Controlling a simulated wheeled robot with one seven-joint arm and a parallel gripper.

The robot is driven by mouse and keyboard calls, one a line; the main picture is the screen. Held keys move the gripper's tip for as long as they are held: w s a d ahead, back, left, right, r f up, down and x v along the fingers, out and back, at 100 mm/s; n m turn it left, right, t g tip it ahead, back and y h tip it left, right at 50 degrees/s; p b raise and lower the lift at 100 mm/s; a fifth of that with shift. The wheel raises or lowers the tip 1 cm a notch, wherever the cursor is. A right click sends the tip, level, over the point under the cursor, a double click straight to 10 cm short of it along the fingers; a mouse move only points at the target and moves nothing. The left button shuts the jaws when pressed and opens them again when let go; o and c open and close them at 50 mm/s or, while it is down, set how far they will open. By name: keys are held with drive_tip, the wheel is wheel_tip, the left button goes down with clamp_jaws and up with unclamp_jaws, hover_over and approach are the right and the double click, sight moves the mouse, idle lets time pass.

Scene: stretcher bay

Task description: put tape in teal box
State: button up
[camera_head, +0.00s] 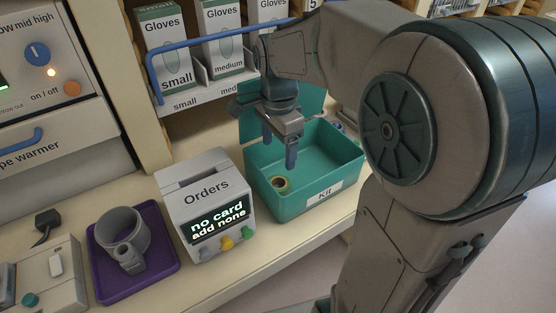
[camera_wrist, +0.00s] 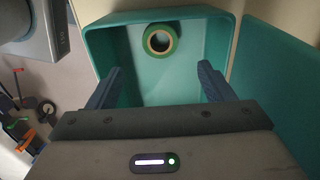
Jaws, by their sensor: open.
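The teal box (camera_head: 262,196), labelled "Kit", stands open on the counter, with its lid (camera_head: 309,100) raised at the back. A roll of tape (camera_head: 280,184) lies inside on the floor of the box, near its left wall. In the wrist view the tape (camera_wrist: 159,39) shows as a green ring with a tan inner core, close to one wall of the teal box (camera_wrist: 100,55). My gripper (camera_head: 279,150) is above the box, pointing down, with its fingers apart. In the wrist view nothing is between the fingers of my gripper (camera_wrist: 158,88), and the tape lies beyond them.
An "Orders" device (camera_head: 207,205) reading "no card add none" stands left of the box. A purple tray (camera_head: 160,281) holds a grey mug-like item (camera_head: 123,234). Glove boxes (camera_head: 222,40) stand on a shelf behind a blue rail (camera_head: 155,80). The counter's front edge is near.

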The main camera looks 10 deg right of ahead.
drive_tip(key=s+d+f+n+t, duration=0.2)
drive_tip(key=s+n+t, duration=0.1)
drive_tip(key=s+n, duration=1)
drive_tip(key=shift+n, duration=0.6)
drive_tip(key=shift+d+f, duration=0.1)
idle(0.4)
